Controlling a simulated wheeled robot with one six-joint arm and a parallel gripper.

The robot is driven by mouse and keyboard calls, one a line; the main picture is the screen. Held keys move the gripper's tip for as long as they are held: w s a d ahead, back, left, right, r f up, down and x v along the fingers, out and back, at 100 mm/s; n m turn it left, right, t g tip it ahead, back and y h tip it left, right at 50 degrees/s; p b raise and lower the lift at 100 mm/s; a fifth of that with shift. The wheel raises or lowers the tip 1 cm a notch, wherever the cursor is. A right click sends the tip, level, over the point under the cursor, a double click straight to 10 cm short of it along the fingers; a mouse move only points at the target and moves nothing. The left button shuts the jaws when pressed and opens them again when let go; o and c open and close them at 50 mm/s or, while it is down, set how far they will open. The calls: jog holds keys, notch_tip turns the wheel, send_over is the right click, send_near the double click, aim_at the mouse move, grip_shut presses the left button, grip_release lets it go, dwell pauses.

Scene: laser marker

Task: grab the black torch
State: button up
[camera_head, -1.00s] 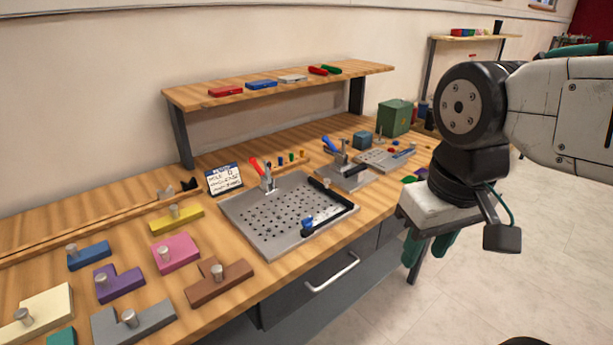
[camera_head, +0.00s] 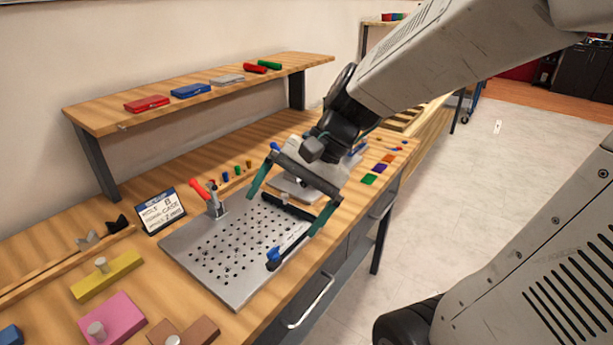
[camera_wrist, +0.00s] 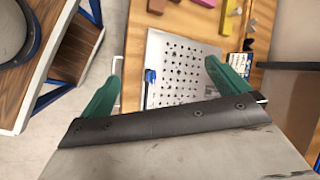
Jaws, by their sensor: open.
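I cannot make out a black torch for certain in either current view. My gripper (camera_head: 282,214) is open and empty, its green fingers spread above the perforated metal plate (camera_head: 215,270). In the wrist view the two green fingers of my gripper (camera_wrist: 163,62) stand wide apart, with the plate (camera_wrist: 185,55) beyond them. A red cylinder (camera_head: 255,68) and a green cylinder (camera_head: 270,65) lie on the wall shelf (camera_head: 110,118). My arm hides part of the far shelf and the bench's far end.
A red-handled clamp (camera_head: 208,198) and a sign card (camera_head: 161,211) stand by the plate. Yellow (camera_head: 107,277) and pink (camera_head: 112,320) knobbed blocks lie at the near left. Coloured squares (camera_head: 374,173) lie beyond my gripper. Open floor (camera_head: 460,190) is at right.

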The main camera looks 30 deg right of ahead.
jog(key=w+d+f+m+t+y, duration=0.2)
jog(key=w+d+m+t, duration=0.15)
jog(key=w+m, duration=0.4)
jog(key=w+d+f+m+t+h, duration=0.1)
jog(key=w+d+f+m+t, duration=0.1)
jog(key=d+m, duration=0.3)
jog(key=w+d+f+m+t+h, duration=0.1)
jog(key=w+d+f+m+t, duration=0.2)
jog(key=d, duration=0.6)
jog(key=w+d+f+m+t+h, duration=0.2)
jog(key=w+d+f+m, duration=0.4)
jog(key=d+m, duration=0.1)
jog(key=shift+d+f+m+t, duration=0.1)
jog(key=shift+d+m+t, duration=0.25)
jog(key=shift+d, duration=0.1)
jog(key=x, duration=0.6)
jog(key=shift+w+a, duration=0.1)
jog(key=shift+a, duration=0.05)
jog(key=shift+w+a+f, duration=0.15)
jog(key=shift+w+f, duration=0.1)
jog(key=shift+w, duration=0.15)
jog(key=c, duration=0.8)
